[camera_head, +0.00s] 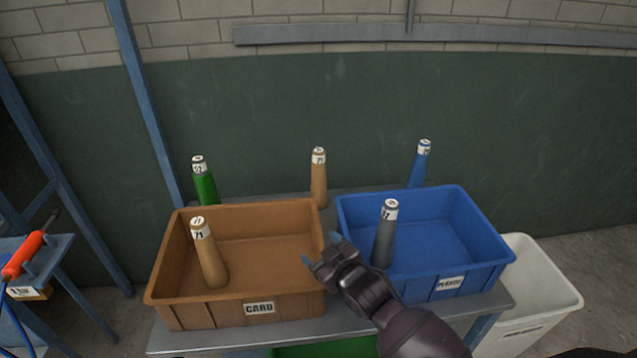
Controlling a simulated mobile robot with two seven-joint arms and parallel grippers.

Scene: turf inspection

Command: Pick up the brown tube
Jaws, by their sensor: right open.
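Two tan-brown tubes with white labelled tops are in view. One brown tube (318,180) stands upright behind the two bins, near the gap between them. The other brown tube (211,262) stands, slightly tilted, inside the brown bin marked CARD (190,310). My right gripper (321,250) is open and empty, over the right side of the brown bin near the gap. It lies in front of the rear brown tube and to the right of the one in the bin, apart from both in the picture. My left gripper is not in view.
A dark grey tube (384,240) stands in the blue bin (440,285). A green tube (206,187) and a blue tube (418,170) stand behind the bins on the grey table (200,340). A white bin (545,295) is at right; an orange-handled tool (24,254) lies at left.

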